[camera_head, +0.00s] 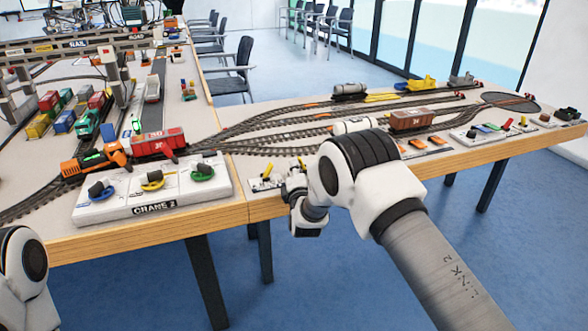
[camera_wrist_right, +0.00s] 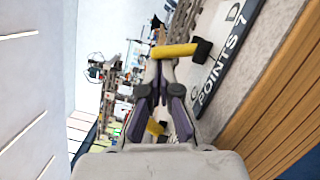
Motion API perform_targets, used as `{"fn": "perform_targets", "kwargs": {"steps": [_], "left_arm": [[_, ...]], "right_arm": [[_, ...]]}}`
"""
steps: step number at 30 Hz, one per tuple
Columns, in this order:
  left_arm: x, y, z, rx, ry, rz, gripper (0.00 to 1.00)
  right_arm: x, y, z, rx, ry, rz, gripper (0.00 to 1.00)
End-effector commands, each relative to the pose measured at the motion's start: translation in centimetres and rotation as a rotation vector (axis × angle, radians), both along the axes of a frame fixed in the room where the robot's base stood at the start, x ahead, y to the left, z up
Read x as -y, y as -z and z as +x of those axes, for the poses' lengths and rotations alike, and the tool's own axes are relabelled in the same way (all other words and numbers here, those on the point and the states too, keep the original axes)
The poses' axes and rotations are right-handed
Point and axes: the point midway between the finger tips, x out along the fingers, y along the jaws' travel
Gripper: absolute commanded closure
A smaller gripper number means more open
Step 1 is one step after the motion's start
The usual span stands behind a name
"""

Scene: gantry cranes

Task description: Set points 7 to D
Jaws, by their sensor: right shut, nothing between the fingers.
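The points 7 panel (camera_wrist_right: 222,62) shows in the right wrist view, with its dark label and the letters C and D turned sideways. A second yellow piece (camera_wrist_right: 155,127) shows behind the fingers. My left gripper is out of view.
The Crane 2 panel (camera_head: 150,192) with its coloured knobs is left of my right gripper. Tracks with a brown wagon (camera_head: 413,119) and a white tank wagon (camera_head: 355,125) lie behind.

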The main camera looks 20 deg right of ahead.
Motion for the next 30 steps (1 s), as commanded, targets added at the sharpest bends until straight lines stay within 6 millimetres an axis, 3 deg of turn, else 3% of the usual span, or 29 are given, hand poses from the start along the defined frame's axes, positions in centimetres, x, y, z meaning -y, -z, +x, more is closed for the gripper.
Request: {"fn": "perform_targets", "kwargs": {"steps": [19, 30], "left_arm": [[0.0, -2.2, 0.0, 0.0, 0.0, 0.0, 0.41], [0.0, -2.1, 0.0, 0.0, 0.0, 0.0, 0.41]], "right_arm": [[2.0, -1.7, 0.1, -0.018, 0.002, 0.536, 1.0], [1.9, -1.6, 0.0, -0.019, -0.001, 0.535, 1.0]]}}
